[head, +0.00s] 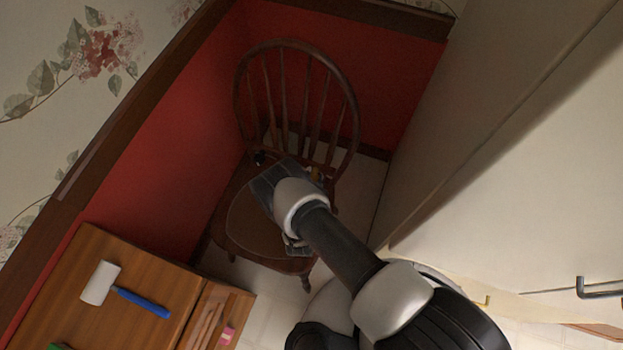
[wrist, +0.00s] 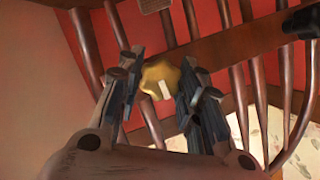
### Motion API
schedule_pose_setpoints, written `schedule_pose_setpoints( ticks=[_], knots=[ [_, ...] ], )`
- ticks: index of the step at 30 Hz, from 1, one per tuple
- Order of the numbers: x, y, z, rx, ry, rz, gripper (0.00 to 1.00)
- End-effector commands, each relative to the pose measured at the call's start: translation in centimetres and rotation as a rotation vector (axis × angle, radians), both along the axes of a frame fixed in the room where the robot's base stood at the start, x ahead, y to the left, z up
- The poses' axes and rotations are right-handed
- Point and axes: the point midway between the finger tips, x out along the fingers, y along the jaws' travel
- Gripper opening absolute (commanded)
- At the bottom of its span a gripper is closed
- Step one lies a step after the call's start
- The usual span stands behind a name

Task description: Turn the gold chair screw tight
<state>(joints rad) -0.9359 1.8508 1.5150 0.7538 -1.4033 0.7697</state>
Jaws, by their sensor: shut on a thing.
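A dark wooden chair (head: 246,228) with a rounded spindle back stands in the corner. Its spindles also show in the wrist view (wrist: 238,100). The gold chair screw (wrist: 160,76), a lobed knob with a pale mark on its face, sits between my fingertips in the wrist view. My gripper (wrist: 157,80) is shut on the screw, one finger on each side of it. In the head view my gripper and wrist are over the rear of the seat and hide the screw's contact area.
A pale cabinet wall (head: 470,150) rises close on the right. Red wall panels (head: 190,150) stand behind and left of the chair.

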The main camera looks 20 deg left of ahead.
Motion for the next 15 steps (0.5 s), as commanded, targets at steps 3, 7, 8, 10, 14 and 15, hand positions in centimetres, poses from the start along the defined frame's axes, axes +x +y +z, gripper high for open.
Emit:
schedule_pose_setpoints(
  ticks=[3, 7, 8, 10, 14, 15],
  knots=[
    [0.0, -0.04, -0.01, 0.022, -0.002, -0.001, 0.1],
    [0.01, -0.03, 0.0, 0.033, -0.004, 0.0, 0.1],
    [0.02, -0.02, 0.01, 0.034, -0.003, -0.001, 0.1],
    [0.02, -0.01, 0.01, 0.034, -0.003, -0.001, 0.1],
    [0.02, -0.01, 0.01, 0.034, -0.003, -0.001, 0.1],
    [0.02, -0.01, 0.01, 0.034, -0.003, -0.001, 0.1]
  ],
)
